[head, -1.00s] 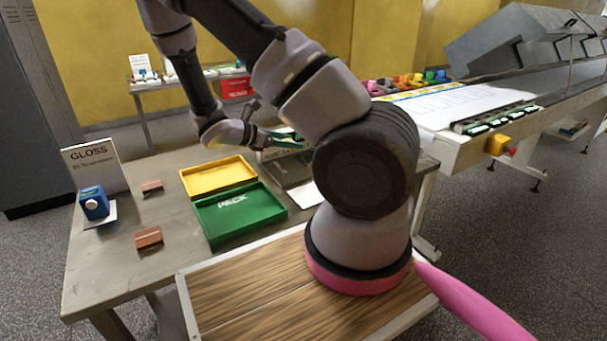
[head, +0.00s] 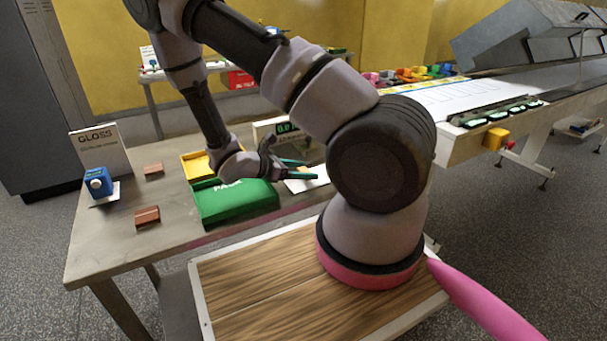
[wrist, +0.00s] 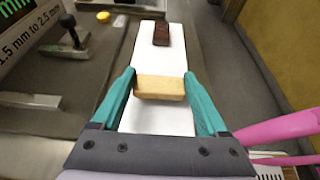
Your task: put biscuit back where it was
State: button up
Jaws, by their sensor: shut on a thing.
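My gripper (wrist: 157,82) is shut on a plain tan biscuit (wrist: 160,88), held between its two teal fingers in the wrist view. The biscuit is over a white strip (wrist: 155,118); I cannot tell whether it touches it. A dark brown, coated-looking piece (wrist: 161,33) lies on the far end of that strip, apart from the held biscuit. In the head view my gripper (head: 305,169) is above the white strip (head: 308,181) at the table's right side, and my arm hides part of this area.
A green PACK tray (head: 240,207) and a yellow tray (head: 190,166) lie left of my gripper. Two brown bars (head: 153,169) (head: 147,216) and a GLOSS sign (head: 100,148) with a blue device (head: 96,183) are further left. A gauge with a display (head: 287,128) stands behind. The conveyor (head: 450,100) is right.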

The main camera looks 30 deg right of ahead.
jog(key=shift+f, duration=0.55)
